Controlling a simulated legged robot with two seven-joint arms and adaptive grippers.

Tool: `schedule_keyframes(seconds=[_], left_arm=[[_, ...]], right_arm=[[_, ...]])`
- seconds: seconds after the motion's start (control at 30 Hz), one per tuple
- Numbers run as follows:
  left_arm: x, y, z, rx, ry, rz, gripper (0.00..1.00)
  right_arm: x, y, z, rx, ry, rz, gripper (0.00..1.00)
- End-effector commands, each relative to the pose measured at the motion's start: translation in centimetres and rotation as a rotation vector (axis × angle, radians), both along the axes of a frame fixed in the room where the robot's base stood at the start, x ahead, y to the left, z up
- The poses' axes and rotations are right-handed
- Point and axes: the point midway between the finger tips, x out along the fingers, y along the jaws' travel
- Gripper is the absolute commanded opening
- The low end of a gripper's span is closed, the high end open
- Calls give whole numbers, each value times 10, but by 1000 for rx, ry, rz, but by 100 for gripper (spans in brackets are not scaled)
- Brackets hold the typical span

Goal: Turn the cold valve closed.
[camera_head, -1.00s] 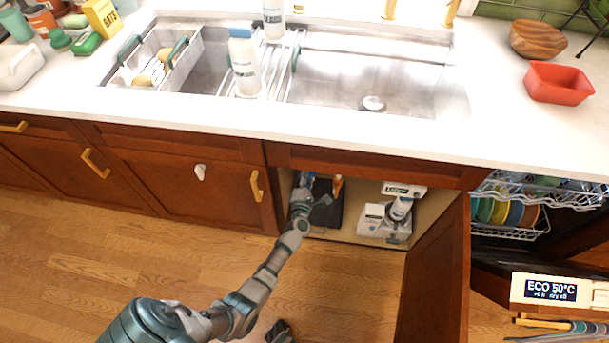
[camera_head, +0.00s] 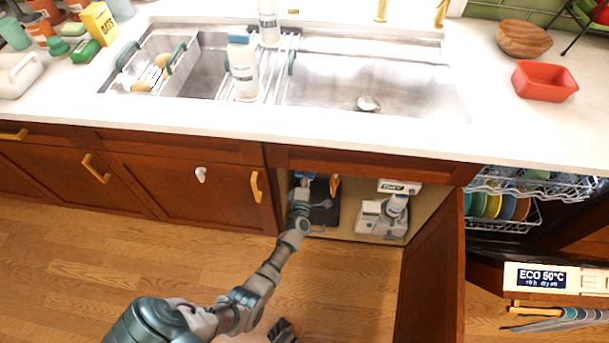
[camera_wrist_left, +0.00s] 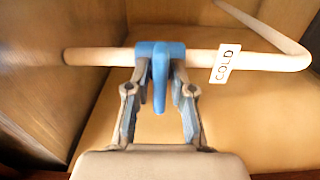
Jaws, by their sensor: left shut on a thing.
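The cold valve's blue handle (camera_wrist_left: 160,75) sits on a pale pipe (camera_wrist_left: 95,56) in the left wrist view. A white tag reading COLD (camera_wrist_left: 223,64) hangs on the pipe to its right. The handle's lever points down in the picture, across the pipe. My left gripper (camera_wrist_left: 160,88) has a finger on either side of the handle and is shut on it. In the head view my left gripper (camera_head: 301,190) reaches into the open cabinet under the sink, and blue shows at its tip. A dark part at the bottom edge looks like my right gripper (camera_head: 282,332); its fingers are unclear.
The open cabinet door (camera_head: 432,260) stands right of my left arm. A grey-white appliance (camera_head: 382,218) and a dark bin (camera_head: 322,205) are inside the cabinet. An orange handle (camera_head: 335,184) shows right of my gripper. The dishwasher (camera_head: 535,280) is open at the right.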

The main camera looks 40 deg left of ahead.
Motion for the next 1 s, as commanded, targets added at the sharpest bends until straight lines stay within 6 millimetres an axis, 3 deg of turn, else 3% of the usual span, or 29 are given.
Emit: schedule_keyframes(seconds=[0.03,0.2,0.23,0.3,0.33,0.73,1.0], left_arm=[[-1,-7,-8,-8,15,-13,0],[-1,-8,-9,-8,15,-14,0],[-1,-8,-9,-10,16,-14,25],[-1,-7,-9,-9,15,-14,43],[-1,-7,-8,-8,14,-13,47],[-9,-8,-4,-8,5,-6,47],[-56,-37,-6,-8,8,-7,47]], right_arm=[[0,0,-1,0,1,0,40],[0,0,-1,0,0,0,40],[0,0,-1,0,0,0,40],[0,0,-1,0,-1,0,40],[0,0,0,0,-1,0,40],[-2,0,0,1,0,0,40],[-2,0,1,1,-2,1,40]])
